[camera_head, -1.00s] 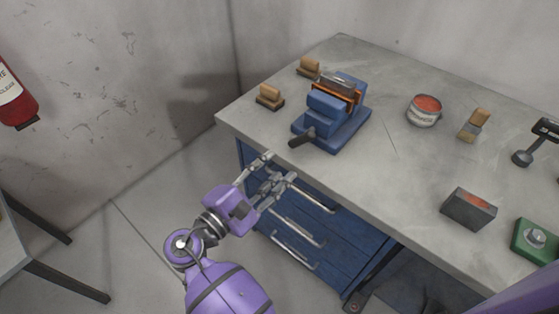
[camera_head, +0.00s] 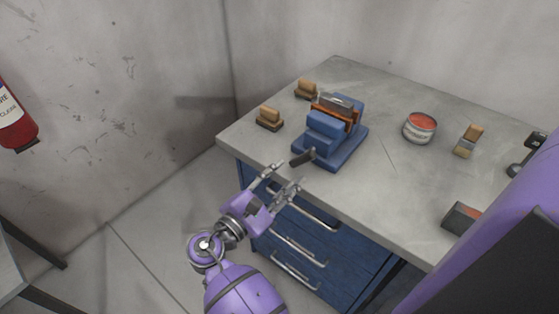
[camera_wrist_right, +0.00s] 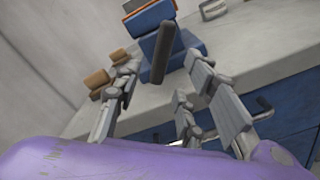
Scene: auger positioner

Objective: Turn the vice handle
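The blue vice (camera_head: 337,135) stands near the left front edge of the grey workbench, with an orange-brown piece and a metal part between its jaws. Its dark handle (camera_head: 302,158) sticks out at the front, toward my right gripper (camera_head: 287,174). The right gripper is open, with its fingers apart just short of the handle, around the bench's front edge. My left gripper is not in view.
Two brushes (camera_head: 269,119) (camera_head: 306,90) lie left of and behind the vice. An open tin (camera_head: 420,127), another brush (camera_head: 468,141) and a dark box (camera_head: 461,217) are to the right. Blue drawers (camera_head: 320,250) with bar handles are below the benchtop. A purple part of mine covers the right side.

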